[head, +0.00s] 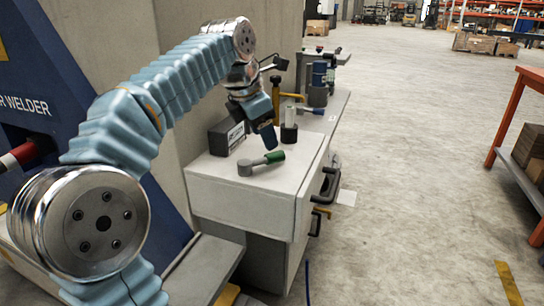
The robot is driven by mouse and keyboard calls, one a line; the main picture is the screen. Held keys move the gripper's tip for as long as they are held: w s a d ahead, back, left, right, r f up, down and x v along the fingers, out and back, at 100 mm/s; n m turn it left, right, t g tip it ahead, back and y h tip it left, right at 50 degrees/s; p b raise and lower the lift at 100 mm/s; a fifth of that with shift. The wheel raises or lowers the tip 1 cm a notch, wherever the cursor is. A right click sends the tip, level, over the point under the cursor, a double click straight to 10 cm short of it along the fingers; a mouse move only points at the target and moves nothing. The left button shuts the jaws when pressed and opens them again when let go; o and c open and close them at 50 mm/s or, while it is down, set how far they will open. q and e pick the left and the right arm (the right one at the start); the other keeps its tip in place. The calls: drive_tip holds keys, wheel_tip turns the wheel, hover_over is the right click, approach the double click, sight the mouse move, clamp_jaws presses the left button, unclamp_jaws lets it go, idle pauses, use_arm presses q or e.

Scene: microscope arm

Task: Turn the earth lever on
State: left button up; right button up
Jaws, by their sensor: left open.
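A grey lever with a green grip (262,163) lies low across the white cabinet top, its round grey hub at the left and the green end at the right. It looks like the earth lever, though I can read no label on it. My left gripper (267,136) hangs pointing down just above and behind the green grip and seems apart from it. Its jaws are open, but the gap between the fingers is hard to make out from this side. My right gripper is out of view.
The white cabinet (240,198) has dark handles on its right side. A dark box (227,138) stands left of my gripper, and a white-and-black cylinder (289,125) stands right of it. More fittings stand behind.

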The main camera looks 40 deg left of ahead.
sight(272, 154)
use_arm(q)
drive_tip(key=b+x, duration=0.1)
drive_tip(key=x, duration=0.6)
drive_tip(key=shift+f, duration=0.1)
drive_tip(key=shift+c, duration=0.2)
clamp_jaws()
